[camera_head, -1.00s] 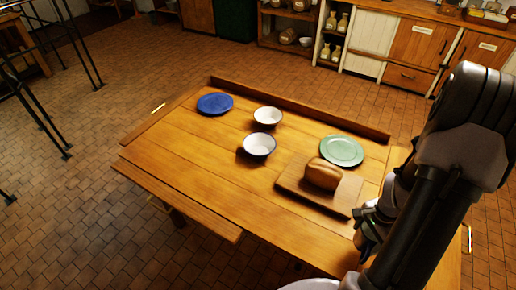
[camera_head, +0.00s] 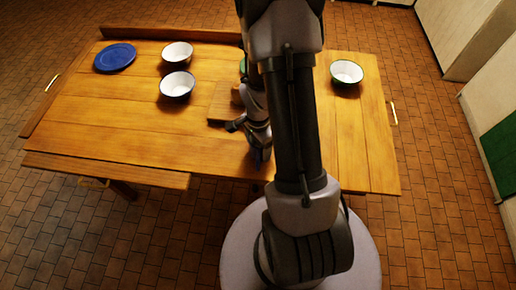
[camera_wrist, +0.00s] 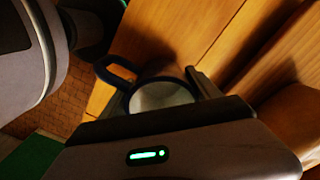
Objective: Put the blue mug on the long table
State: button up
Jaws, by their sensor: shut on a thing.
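The blue mug (camera_wrist: 161,95) is between the fingers of my gripper (camera_wrist: 150,92) in the wrist view. I see its dark blue rim, pale inside and a handle at the upper left. In the head view my gripper (camera_head: 258,142) is low over the near part of the long table (camera_head: 110,130), and the dark blue side of the mug (camera_head: 261,157) shows below it. Whether the mug's base touches the boards cannot be told. My arm hides part of the table.
A blue plate (camera_head: 115,57) and two white bowls (camera_head: 177,53) (camera_head: 177,85) stand on the left side. A green-rimmed bowl (camera_head: 346,72) stands on the right. A wooden board (camera_head: 222,103) with bread is mostly behind my arm. The front left boards are clear.

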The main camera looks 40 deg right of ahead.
jog(key=shift+f, duration=0.4)
jog(key=shift+f, duration=0.15)
jog(key=o, duration=1.6)
